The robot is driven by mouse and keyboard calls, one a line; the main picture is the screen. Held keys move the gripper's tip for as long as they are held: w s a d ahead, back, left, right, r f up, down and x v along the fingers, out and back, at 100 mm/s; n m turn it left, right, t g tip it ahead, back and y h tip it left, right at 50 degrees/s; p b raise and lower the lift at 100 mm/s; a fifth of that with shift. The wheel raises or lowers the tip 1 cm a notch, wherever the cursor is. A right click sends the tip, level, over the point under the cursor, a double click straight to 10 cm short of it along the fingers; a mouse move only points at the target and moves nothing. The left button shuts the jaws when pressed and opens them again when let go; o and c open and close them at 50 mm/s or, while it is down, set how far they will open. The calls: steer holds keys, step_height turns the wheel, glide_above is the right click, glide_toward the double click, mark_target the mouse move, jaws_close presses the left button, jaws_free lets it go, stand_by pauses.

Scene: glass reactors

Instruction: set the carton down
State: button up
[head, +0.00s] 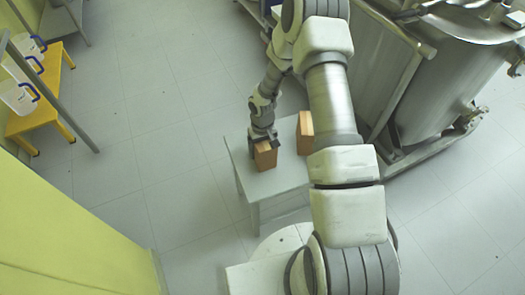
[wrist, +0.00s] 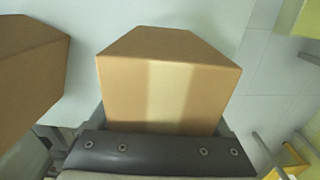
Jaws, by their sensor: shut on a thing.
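My gripper (head: 262,135) is shut on a brown carton (head: 266,156) over the small grey table (head: 280,183). In the wrist view the held carton (wrist: 168,80) fills the middle, upright between the fingers, with a pale tape strip down its side. In the head view the carton is at the table top's left part; I cannot tell whether its base touches the surface. The gripper hides its upper end. A second brown carton (head: 305,130) stands on the same table to the right; it shows at the left edge of the wrist view (wrist: 28,70).
A large steel reactor vessel (head: 450,80) on a frame stands right of the table. A yellow bench (head: 40,92) with clear containers (head: 20,95) is at the far left. A yellow-green wall or panel (head: 70,220) fills the lower left. Floor between bench and table is clear.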

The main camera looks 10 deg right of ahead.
steer(key=shift+r, duration=0.1)
steer(key=o, duration=1.5)
